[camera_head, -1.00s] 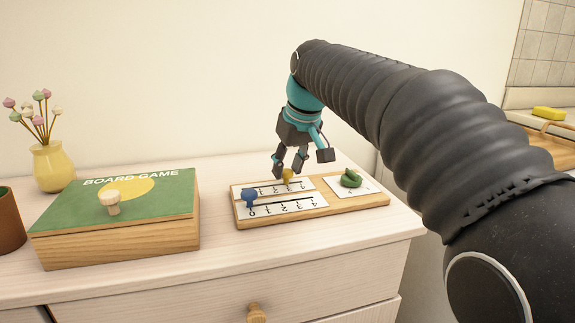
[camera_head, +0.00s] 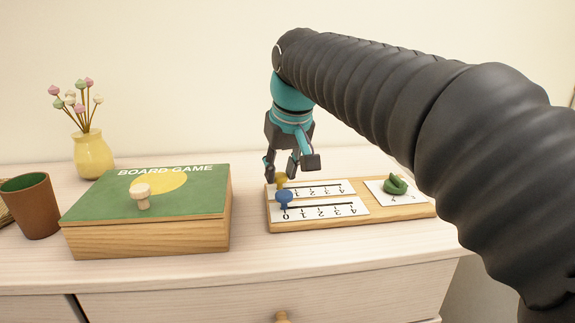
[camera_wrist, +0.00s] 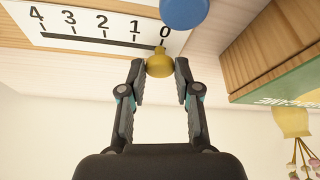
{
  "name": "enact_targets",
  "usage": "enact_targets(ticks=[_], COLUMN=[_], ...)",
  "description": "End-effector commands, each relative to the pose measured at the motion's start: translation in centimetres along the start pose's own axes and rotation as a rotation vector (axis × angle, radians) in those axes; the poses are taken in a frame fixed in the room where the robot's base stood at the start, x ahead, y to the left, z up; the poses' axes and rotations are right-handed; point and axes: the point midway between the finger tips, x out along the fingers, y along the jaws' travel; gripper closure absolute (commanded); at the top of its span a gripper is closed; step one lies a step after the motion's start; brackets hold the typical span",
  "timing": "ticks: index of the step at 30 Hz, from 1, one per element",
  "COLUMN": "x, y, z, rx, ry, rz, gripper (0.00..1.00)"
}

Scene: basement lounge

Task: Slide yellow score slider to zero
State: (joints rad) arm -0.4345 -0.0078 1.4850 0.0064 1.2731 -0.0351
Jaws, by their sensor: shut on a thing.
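The yellow score slider (camera_head: 280,180) sits at the left end of the back track on the wooden score board (camera_head: 350,217). In the wrist view the yellow slider (camera_wrist: 159,66) stands at the 0 mark, at the end of its dark slot. My gripper (camera_head: 281,172) is shut on the yellow slider, and its fingertips (camera_wrist: 158,68) are on both sides of the knob. The blue slider (camera_head: 284,198) stands at the 0 of the front track, close to the yellow one. A green knob (camera_head: 395,185) is on the board's right plate.
A board game box (camera_head: 145,240) with a pale knob stands left of the score board, with a narrow gap. A yellow vase with flowers (camera_head: 93,155) and a brown cup (camera_head: 30,205) are farther left. The wall is behind.

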Motion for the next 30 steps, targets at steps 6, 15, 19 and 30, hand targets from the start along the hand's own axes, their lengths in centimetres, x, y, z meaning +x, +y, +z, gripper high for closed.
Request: enact_targets(ticks=[6,15,19,30], x=[0.0,0.0,0.0,-3.6], y=[-0.3,-0.1,0.2,0.1], z=[-0.1,-0.1,-0.1,-0.1], rx=[0.006,0.009,0.011,0.009], ry=[0.002,0.003,0.002,0.007], rz=[-0.012,-0.009,-0.006,-0.005], gripper=[1.00,0.43,0.43,0.43])
